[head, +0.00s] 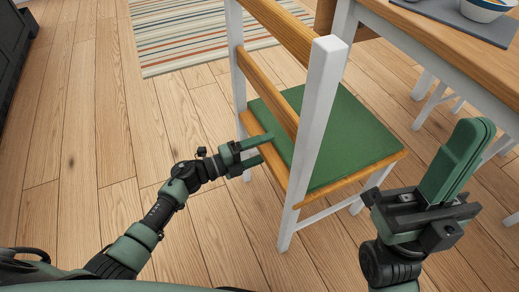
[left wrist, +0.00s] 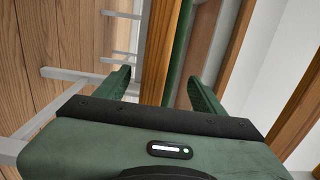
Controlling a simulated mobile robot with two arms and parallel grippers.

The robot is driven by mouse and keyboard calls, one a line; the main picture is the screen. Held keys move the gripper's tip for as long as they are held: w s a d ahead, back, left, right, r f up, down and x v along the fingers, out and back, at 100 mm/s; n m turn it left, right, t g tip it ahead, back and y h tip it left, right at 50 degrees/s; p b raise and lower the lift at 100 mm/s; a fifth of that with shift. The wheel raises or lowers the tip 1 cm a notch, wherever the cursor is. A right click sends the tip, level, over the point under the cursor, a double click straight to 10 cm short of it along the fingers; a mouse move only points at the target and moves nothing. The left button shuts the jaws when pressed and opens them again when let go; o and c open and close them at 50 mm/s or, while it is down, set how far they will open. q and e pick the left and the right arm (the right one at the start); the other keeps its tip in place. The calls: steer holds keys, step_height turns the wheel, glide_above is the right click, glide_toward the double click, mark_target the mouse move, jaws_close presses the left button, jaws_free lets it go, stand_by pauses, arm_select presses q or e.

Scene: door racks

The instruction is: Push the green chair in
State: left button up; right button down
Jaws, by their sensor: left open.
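The green chair has a white frame, wooden back rails and a green seat (head: 340,140). It stands at the middle right of the head view, with its back towards me. My left gripper (head: 262,149) is open at the lower part of the chair back, level with the seat's rear edge. In the left wrist view, a wooden rail (left wrist: 157,50) runs between its two spread fingers, with a strip of green seat (left wrist: 179,45) beside it. I cannot tell whether the fingers touch the rail. My right gripper (head: 459,160) is raised right of the chair, its fingers together and empty.
A wooden table (head: 440,40) with white legs stands beyond the chair at the upper right, with a bowl (head: 484,8) on a grey mat. A striped rug (head: 190,35) lies at the back. The wooden floor left of the chair is clear. A dark cabinet (head: 14,45) is far left.

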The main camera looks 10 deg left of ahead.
arm_select(q)
jaws_close()
steer(key=shift+f, duration=0.2)
stand_by(0.3)
steer(key=shift+d, duration=0.1)
